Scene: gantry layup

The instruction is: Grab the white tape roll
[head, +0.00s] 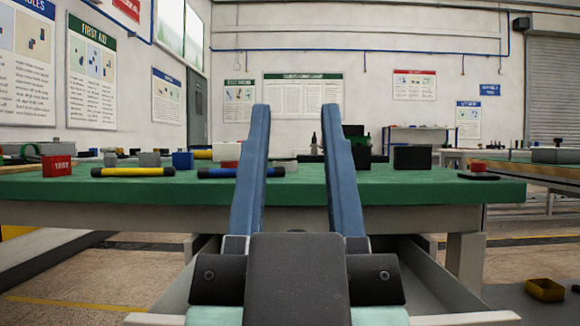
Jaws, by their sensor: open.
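My gripper (296,108) shows in the centre of the head view, its two long blue fingers apart with nothing held between them. The fingers point forward over the near edge of a green-topped workbench (420,190). I cannot make out a white tape roll for certain. A small pale object (284,163) shows between the fingers, on the far part of the bench, too small to identify. The fingers hide parts of the bench top.
A blue cylinder (222,173) lies by the left finger. A black box (412,157) stands right. The front right of the top is clear.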

